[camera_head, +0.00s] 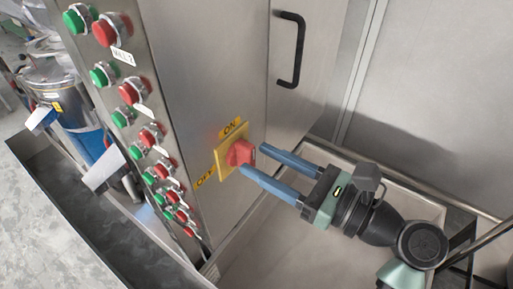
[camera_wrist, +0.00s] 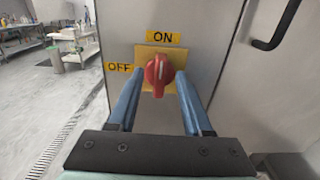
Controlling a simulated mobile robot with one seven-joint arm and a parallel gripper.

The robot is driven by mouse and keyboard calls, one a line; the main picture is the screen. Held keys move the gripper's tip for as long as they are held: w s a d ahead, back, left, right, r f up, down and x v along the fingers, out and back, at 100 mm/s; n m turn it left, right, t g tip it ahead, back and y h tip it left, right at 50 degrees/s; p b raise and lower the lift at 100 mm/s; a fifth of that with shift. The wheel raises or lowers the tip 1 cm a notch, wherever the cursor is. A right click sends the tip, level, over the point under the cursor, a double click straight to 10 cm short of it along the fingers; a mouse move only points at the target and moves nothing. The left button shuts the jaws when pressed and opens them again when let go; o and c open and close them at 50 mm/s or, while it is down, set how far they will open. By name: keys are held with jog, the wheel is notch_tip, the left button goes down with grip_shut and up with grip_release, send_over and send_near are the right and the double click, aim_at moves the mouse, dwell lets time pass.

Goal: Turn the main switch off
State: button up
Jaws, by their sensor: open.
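The main switch is a red rotary knob (camera_head: 240,153) on a yellow plate (camera_head: 222,163), on the side of a metal cabinet. An ON label (camera_head: 231,128) is above it and an OFF label (camera_head: 205,177) is at its left. In the wrist view the red knob (camera_wrist: 159,73) stands nearly upright, its white mark toward the ON label (camera_wrist: 163,38); the OFF label (camera_wrist: 119,68) is at left. My gripper (camera_head: 252,160) is open, with its two blue fingers on either side of the knob. I cannot tell whether they touch it.
A panel of green and red push buttons (camera_head: 130,94) covers the cabinet's adjoining face. A black door handle (camera_head: 292,50) sticks out above and to the right of the switch. A metal wall (camera_head: 430,90) stands at the right. The wrist view shows a workbench (camera_wrist: 45,30) far left.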

jog(key=shift+x, duration=1)
grip_shut()
